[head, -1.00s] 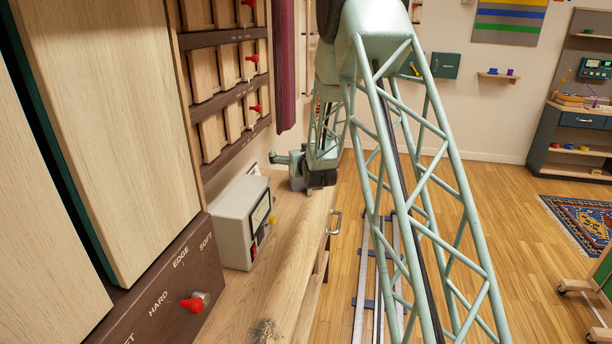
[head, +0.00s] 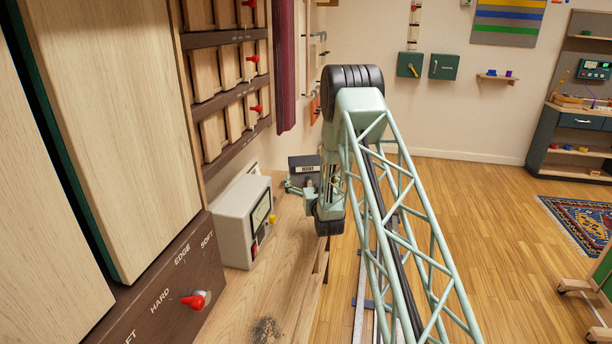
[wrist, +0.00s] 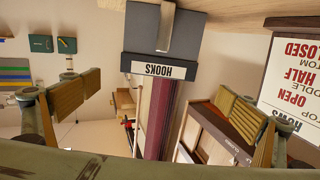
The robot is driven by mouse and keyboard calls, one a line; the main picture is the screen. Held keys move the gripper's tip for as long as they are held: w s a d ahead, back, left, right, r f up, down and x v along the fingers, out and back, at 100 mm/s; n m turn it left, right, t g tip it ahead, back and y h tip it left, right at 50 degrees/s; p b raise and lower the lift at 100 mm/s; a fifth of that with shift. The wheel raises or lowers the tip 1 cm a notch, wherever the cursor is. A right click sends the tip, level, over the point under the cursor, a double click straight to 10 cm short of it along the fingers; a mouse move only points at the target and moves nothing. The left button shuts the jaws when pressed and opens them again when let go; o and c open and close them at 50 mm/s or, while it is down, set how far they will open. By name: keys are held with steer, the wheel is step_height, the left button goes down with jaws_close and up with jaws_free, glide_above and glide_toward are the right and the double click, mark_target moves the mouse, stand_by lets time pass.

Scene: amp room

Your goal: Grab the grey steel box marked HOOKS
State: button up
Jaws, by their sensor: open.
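The grey steel box marked HOOKS (head: 304,165) stands at the far part of the wooden bench in the head view, just beyond my gripper (head: 301,189). The wrist view is upside down. There the box (wrist: 165,28) is at the top middle, with a white HOOKS label and a pale metal strip on its dark grey surface. My gripper (wrist: 163,102) is open, with one padded finger at the left and one at the right. The box appears ahead of the gap between them, and nothing is held. My arm hides part of the bench by the box.
A pale grey meter box (head: 242,222) stands on the bench (head: 283,268) nearer me, beside the wooden cabinets. A maroon curtain (head: 285,65) hangs behind. A printed sign (wrist: 290,75) reads OPEN, HALF, CLOSED.

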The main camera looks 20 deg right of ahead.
mark_target(308, 168)
steer(key=shift+d+f, duration=0.1)
steer(key=shift+f, duration=0.1)
stand_by(0.4)
steer(key=shift+b+x, duration=0.7)
steer(key=shift+x, duration=3.55)
steer(key=shift+w+d, duration=0.1)
steer(key=shift+b+x, duration=0.6)
steer(key=shift+x, duration=1.85)
steer(key=shift+d+f, duration=0.1)
steer(key=shift+f, duration=0.05)
steer(key=shift+c, duration=0.2)
